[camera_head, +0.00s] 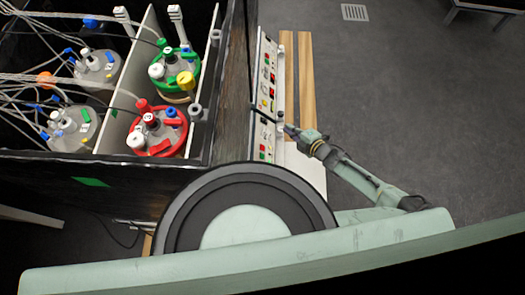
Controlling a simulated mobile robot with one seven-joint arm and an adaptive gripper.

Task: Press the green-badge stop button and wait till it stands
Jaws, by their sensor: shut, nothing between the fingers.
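A narrow white control panel (262,125) runs along the right side of the dark shaker box. It carries several small groups of red, green, yellow and black buttons (266,90). The buttons are too small to tell which one is the green-badge stop button. A green badge (92,182) is on the black front wall of the shaker box (40,172). My gripper (286,127) is at the panel's right edge, between the lower and middle button groups. Its fingers are small, dark and shut with nothing in them. I cannot tell if they touch the panel.
Several vessels with tubes stand in the box, including a green-ringed one (174,70) and a red-ringed one (157,131). Wooden strips (305,75) lie right of the panel. The grey floor (420,100) to the right is clear up to a table (488,8) at the top right.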

